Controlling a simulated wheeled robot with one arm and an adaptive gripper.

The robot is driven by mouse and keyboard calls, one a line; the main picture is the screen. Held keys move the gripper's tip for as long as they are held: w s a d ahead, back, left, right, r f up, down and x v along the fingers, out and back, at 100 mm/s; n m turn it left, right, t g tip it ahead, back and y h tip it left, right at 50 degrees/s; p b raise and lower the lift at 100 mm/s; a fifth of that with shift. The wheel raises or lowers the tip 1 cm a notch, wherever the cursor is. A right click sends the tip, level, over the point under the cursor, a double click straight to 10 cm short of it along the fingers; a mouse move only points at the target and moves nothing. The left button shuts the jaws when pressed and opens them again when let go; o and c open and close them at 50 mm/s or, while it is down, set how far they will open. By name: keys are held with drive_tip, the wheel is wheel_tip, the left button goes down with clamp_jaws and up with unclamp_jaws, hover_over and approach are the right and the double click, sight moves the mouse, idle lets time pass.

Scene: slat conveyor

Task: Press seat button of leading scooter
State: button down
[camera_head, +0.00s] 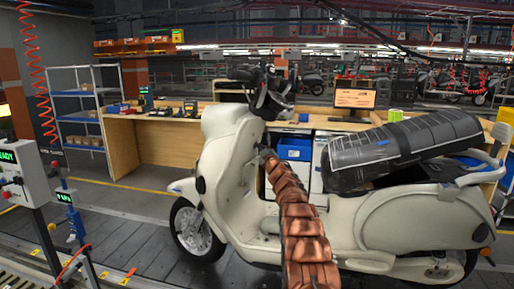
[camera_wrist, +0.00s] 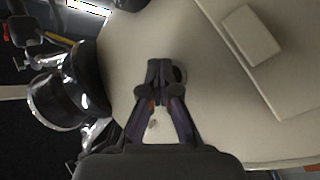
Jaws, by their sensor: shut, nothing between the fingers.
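The cream scooter (camera_head: 385,225) stands side-on, front to the left. Its black seat (camera_head: 400,150) is tilted, with the right end raised and a gap beneath it. My arm reaches to the inner side of the front shield, where my gripper is small and partly hidden in the head view. In the wrist view my gripper (camera_wrist: 160,70) is shut and empty, its fingertips at the cream panel (camera_wrist: 215,85).
A control box (camera_head: 22,175) with a green READY display stands at the left edge. Wooden workbenches (camera_head: 160,135) with a monitor (camera_head: 354,98) and blue bins (camera_head: 295,149) stand behind the scooter. The slatted floor (camera_head: 150,240) left of the front wheel is clear. Handlebar parts (camera_wrist: 65,95) show at left in the wrist view.

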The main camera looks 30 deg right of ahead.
drive_tip(key=shift+s+d+f+b, duration=0.15)
drive_tip(key=shift+s+d+b, duration=0.3)
drive_tip(key=shift+s+b, duration=0.15)
drive_tip(key=shift+d, duration=0.1)
drive_tip(key=s+d+b, duration=0.1)
drive_tip(key=s, duration=0.1)
drive_tip(key=s+d+f+b, duration=0.1)
drive_tip(key=d, duration=0.1)
drive_tip(key=shift+s, duration=0.4)
idle(0.4)
